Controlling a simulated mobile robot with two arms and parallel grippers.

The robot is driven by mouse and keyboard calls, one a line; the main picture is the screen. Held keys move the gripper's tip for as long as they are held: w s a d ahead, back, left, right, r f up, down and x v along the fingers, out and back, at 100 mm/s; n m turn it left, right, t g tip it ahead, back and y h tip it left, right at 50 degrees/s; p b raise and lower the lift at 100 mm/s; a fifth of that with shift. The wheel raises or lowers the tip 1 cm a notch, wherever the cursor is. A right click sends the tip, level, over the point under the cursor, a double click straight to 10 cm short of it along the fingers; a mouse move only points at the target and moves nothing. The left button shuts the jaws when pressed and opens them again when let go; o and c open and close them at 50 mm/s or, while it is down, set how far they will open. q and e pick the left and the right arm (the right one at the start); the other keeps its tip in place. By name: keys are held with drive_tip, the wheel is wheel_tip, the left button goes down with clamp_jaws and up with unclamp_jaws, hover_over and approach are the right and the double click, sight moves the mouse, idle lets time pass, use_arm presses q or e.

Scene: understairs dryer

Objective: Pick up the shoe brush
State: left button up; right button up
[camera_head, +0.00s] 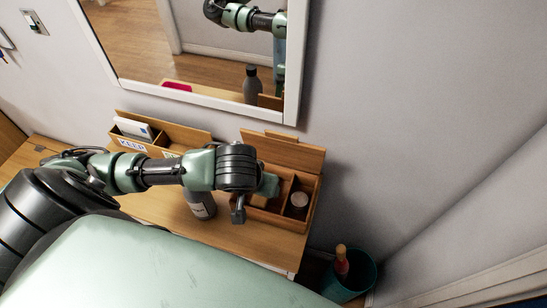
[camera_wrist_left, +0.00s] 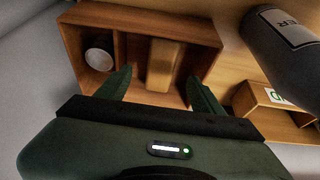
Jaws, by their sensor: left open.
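The shoe brush appears to be the tan wooden block (camera_wrist_left: 162,64) in the middle compartment of the open wooden box (camera_wrist_left: 190,24). Only its plain wooden side shows, so bristles cannot be made out. In the head view the box (camera_head: 264,217) sits at the right end of the wooden table, and my gripper partly hides its inside. My left gripper (camera_head: 256,200) is open over the box. In the left wrist view its two fingers (camera_wrist_left: 160,82) stand on either side of the block, with gaps. My right gripper is not in view.
A round pale tin (camera_wrist_left: 99,61) lies in the side compartment. A grey bottle (camera_head: 203,207) stands left of the box. A wooden organiser (camera_head: 155,142) with papers is further left. A framed mirror (camera_head: 294,60) hangs behind. A teal bin (camera_head: 352,284) stands right of the table.

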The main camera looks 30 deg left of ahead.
sight(260, 202)
use_arm(q)
drive_tip(key=shift+w+a+f, duration=0.1)
drive_tip(key=shift+w+f, duration=0.15)
drive_tip(key=shift+x, duration=1.15)
drive_tip(key=p+x, duration=0.1)
drive_tip(key=x, duration=0.2)
drive_tip(key=shift+w+a+f, duration=0.15)
drive_tip(key=shift+w+f, duration=0.1)
drive_tip(key=shift+f, duration=0.05)
drive_tip(key=shift+w+f, duration=0.15)
drive_tip(key=shift+f, duration=0.15)
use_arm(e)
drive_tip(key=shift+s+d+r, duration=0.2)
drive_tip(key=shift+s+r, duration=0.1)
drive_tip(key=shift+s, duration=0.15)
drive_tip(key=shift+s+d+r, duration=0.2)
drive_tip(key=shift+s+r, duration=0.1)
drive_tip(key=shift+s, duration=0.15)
use_arm(q)
drive_tip(key=shift+f, duration=0.15)
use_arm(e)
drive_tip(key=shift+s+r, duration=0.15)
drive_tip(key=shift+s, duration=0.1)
use_arm(q)
drive_tip(key=shift+f+p, duration=0.15)
drive_tip(key=shift+p, duration=0.2)
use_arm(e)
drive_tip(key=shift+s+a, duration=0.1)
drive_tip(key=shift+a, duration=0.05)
